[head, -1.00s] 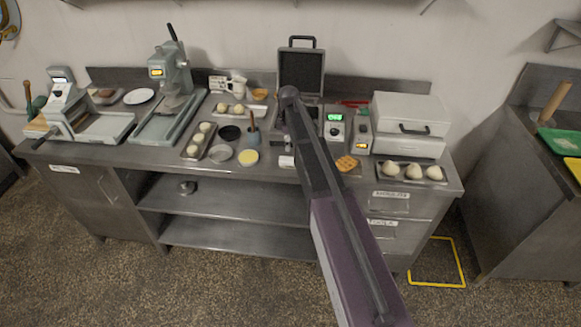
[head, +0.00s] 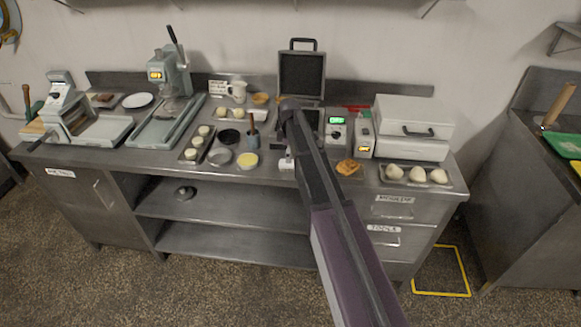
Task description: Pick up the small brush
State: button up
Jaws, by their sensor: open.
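What looks like the small brush (head: 252,123) stands upright in a blue-grey cup (head: 253,139) near the middle of the steel counter. Only its brown handle shows; its lower end is hidden in the cup. My arm reaches from the bottom right up to the counter, with its far end just right of the cup. My gripper is hidden behind the arm, so I cannot see its jaws or how near they are to the brush.
A yellow-filled dish (head: 247,160), a metal bowl (head: 220,156) and a black bowl (head: 229,136) crowd the cup. A dough tray (head: 197,145) lies left. An open case (head: 302,73) stands behind my arm. A press (head: 171,75) stands further left.

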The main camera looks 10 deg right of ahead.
jog(key=shift+f, duration=0.15)
notch_tip(320, 180, down, 5)
jog(key=b, duration=0.5)
dwell(0.7)
grip_shut()
dwell(0.4)
notch_tip(320, 180, up, 4)
jog(key=p, duration=0.3)
jog(key=shift+f, duration=0.1)
jog(key=s+r+p, duration=0.1)
jog(key=s, duration=1.5)
jog(key=shift+r+p, duration=0.15)
jog(key=shift+p, duration=0.25)
